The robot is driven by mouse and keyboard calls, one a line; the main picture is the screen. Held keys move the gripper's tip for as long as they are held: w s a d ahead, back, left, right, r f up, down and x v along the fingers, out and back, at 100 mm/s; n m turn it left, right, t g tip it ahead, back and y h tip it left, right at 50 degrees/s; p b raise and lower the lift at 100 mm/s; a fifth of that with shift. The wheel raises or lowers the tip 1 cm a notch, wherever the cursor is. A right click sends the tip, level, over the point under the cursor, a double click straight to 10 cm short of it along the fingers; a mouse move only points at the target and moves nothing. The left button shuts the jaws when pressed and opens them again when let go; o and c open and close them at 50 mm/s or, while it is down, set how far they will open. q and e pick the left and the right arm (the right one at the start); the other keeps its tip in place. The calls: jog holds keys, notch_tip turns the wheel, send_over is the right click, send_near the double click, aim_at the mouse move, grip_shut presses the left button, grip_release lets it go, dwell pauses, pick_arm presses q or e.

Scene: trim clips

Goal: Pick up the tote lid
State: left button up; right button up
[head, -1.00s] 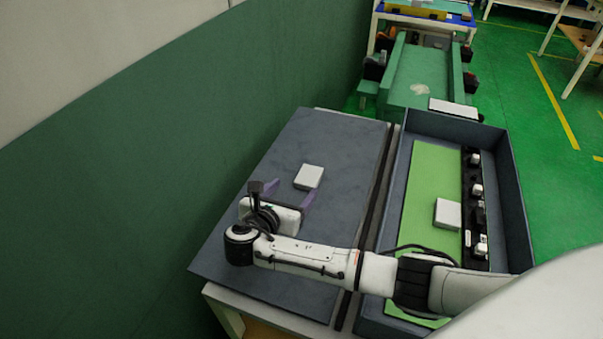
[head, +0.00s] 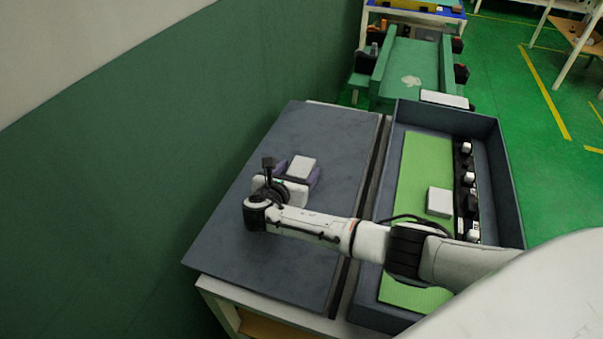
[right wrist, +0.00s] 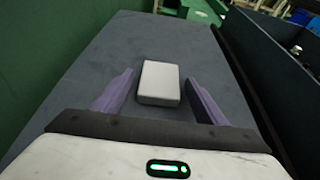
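The tote lid (head: 330,135) appears to be the flat dark grey-blue panel lying left of the tote. A white block (head: 300,167) stands on its top face, perhaps its handle. The panel (right wrist: 95,75) also fills much of the right wrist view. My right gripper (head: 301,170) is low over the panel with its purple fingers on either side of the block. In the right wrist view the open fingers (right wrist: 158,95) flank the block (right wrist: 159,82), with a gap on each side. My left gripper is not in view.
The open tote (head: 510,190) stands to the right, with a green mat (head: 417,175), a white block (head: 439,202) and a row of small black-and-white parts (head: 467,180) in it. A green wall (head: 150,150) runs along the left. A green bench (head: 412,65) stands beyond.

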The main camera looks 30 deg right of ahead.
jog(key=c, duration=1.1)
jog(key=shift+c, duration=0.2)
jog(key=shift+r, duration=0.1)
